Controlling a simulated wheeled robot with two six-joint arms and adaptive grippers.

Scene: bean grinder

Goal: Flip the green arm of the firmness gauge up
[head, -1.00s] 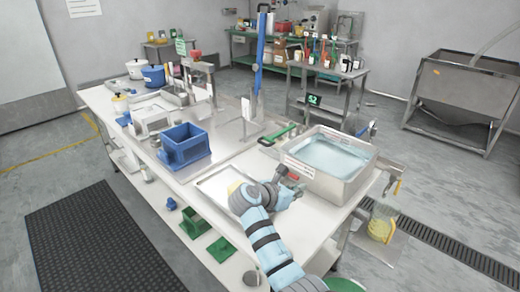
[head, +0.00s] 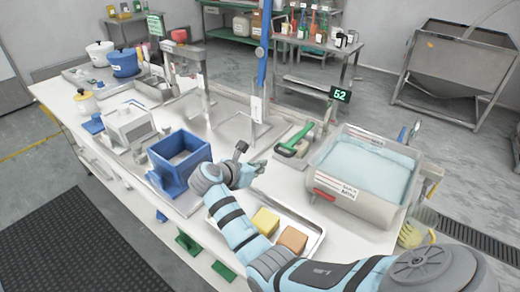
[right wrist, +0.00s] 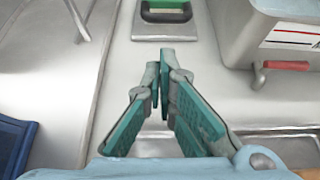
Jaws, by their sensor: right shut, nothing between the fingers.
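The firmness gauge's green arm (head: 294,141) lies low and slanted over a small grey base plate on the table, left of the water basin. In the right wrist view, part of the green arm (right wrist: 165,14) shows at the top edge, ahead of the fingers. My right gripper (head: 258,167) is shut and empty above the table, to the left of and nearer than the green arm, not touching it. Its teal fingers (right wrist: 164,70) point toward the gauge in the right wrist view. My left gripper is not in view.
The water basin (head: 366,166) stands right of the gauge, with a red handle (head: 325,195) on its front. A blue bin (head: 180,160) stands left of my right gripper. A tray holds a yellow block (head: 265,221) and a brown block (head: 292,239). A display (head: 340,94) stands behind.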

